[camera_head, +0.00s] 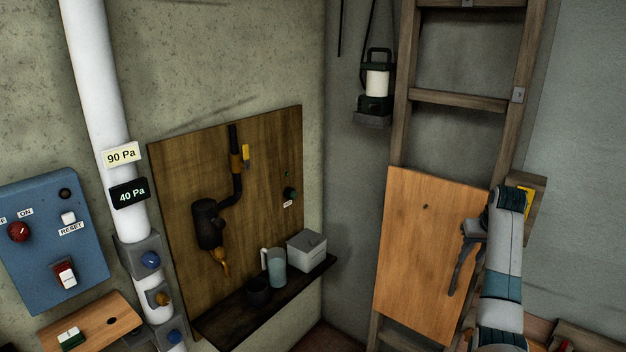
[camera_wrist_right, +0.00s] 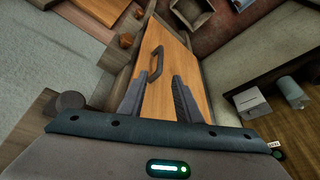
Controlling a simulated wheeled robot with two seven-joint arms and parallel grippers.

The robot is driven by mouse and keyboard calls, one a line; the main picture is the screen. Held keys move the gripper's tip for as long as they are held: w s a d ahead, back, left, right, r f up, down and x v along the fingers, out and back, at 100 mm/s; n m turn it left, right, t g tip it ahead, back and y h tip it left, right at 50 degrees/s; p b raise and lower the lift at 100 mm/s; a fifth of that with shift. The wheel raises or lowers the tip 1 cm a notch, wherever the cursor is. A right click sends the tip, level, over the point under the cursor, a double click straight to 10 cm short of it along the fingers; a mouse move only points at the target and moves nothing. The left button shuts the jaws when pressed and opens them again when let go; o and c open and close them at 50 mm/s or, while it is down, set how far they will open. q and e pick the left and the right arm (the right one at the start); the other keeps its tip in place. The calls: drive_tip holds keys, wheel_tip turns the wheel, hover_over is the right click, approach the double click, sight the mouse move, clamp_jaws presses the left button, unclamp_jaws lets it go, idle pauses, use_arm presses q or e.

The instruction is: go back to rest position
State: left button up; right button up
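My right gripper (camera_head: 462,262) hangs in front of an orange-brown wooden panel (camera_head: 420,250) that leans against the ladder. In the right wrist view, the two dark fingers of the right gripper (camera_wrist_right: 158,98) stand apart with nothing between them. Beyond them lies the panel (camera_wrist_right: 165,62) with a dark handle (camera_wrist_right: 157,64); the fingers look apart from the handle. My left gripper is in neither view.
A wooden ladder (camera_head: 458,100) stands in the corner, with a lantern (camera_head: 376,90) left of it. A blue control box (camera_head: 50,245) and white pipe (camera_head: 100,85) are at left.

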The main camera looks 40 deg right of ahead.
drive_tip(key=w+a+f+n+g, duration=0.1)
drive_tip(key=a+f, duration=0.3)
drive_tip(key=f, duration=0.7)
drive_tip(key=a+f+n, duration=0.2)
drive_tip(key=a+f, duration=0.3)
drive_tip(key=f, duration=0.7)
drive_tip(key=w+a+f+n+g, duration=0.1)
drive_tip(key=a+f, duration=0.3)
drive_tip(key=f, duration=0.7)
drive_tip(key=s+a+f+n, duration=0.1)
drive_tip(key=s+a+f, duration=0.4)
drive_tip(key=a+f, duration=0.35)
drive_tip(key=s+a+f+n, duration=0.2)
drive_tip(key=s+a+f, duration=0.4)
drive_tip(key=f, duration=0.4)
drive_tip(key=s+a+f+n+y, duration=0.1)
drive_tip(key=s+a+f, duration=0.3)
drive_tip(key=s+a, duration=0.4)
drive_tip(key=s+a+f+n+y, duration=0.1)
drive_tip(key=s+a+f, duration=0.4)
drive_tip(key=a, duration=0.8)
drive_tip(key=s+a+f+n+y, duration=0.1)
drive_tip(key=s+a+f, duration=0.4)
drive_tip(key=s+a, duration=0.5)
drive_tip(key=shift+s+a+n, duration=0.25)
drive_tip(key=shift+s+n, duration=0.15)
drive_tip(key=shift+s, duration=0.6)
